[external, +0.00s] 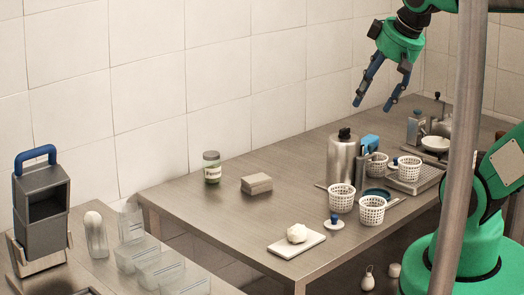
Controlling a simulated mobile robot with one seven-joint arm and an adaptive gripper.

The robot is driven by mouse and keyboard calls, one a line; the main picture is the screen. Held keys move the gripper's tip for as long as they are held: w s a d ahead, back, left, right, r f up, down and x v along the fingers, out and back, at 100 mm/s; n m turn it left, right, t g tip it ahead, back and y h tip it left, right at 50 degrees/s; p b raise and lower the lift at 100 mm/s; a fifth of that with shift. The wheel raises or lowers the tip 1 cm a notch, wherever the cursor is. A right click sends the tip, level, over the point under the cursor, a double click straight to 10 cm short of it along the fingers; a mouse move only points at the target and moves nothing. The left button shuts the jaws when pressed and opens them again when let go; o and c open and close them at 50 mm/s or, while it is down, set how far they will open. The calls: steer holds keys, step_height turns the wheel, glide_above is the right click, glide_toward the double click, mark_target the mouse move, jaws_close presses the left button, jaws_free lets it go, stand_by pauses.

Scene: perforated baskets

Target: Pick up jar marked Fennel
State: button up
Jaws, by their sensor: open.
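A small jar (212,168) with a grey-green lid and a pale label stands upright on the metal table (235,216), near its far left part by the tiled wall. The lettering on the label is too small to read with certainty. My gripper (374,107) is open and empty, with two blue-black fingers pointing down. It is high above the back right part of the table, far to the right of the jar and not touching anything.
A grey block (257,184) lies right of the jar. A metal canister (342,159), perforated white baskets (371,210) and a tray (417,181) crowd the right side. A white board (296,245) lies in front. The table's left part is mostly clear. A grey pole crosses the view.

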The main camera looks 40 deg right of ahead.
steer(key=shift+o, duration=0.7)
steer(key=w+d+r+n+y+p, duration=0.15)
steer(key=w+p, duration=0.55)
steer(key=w, duration=2.7)
steer(key=w+d+f+n+p, duration=0.1)
steer(key=w+d+f+p, duration=0.2)
steer(key=w+f, duration=0.9)
steer(key=w+d+f+g+p, duration=0.1)
steer(key=w+d+f+p, duration=0.2)
steer(key=w+f, duration=0.9)
steer(key=shift+w+f+n, duration=0.3)
steer(key=shift+f+n, duration=0.05)
steer(key=shift+f, duration=0.2)
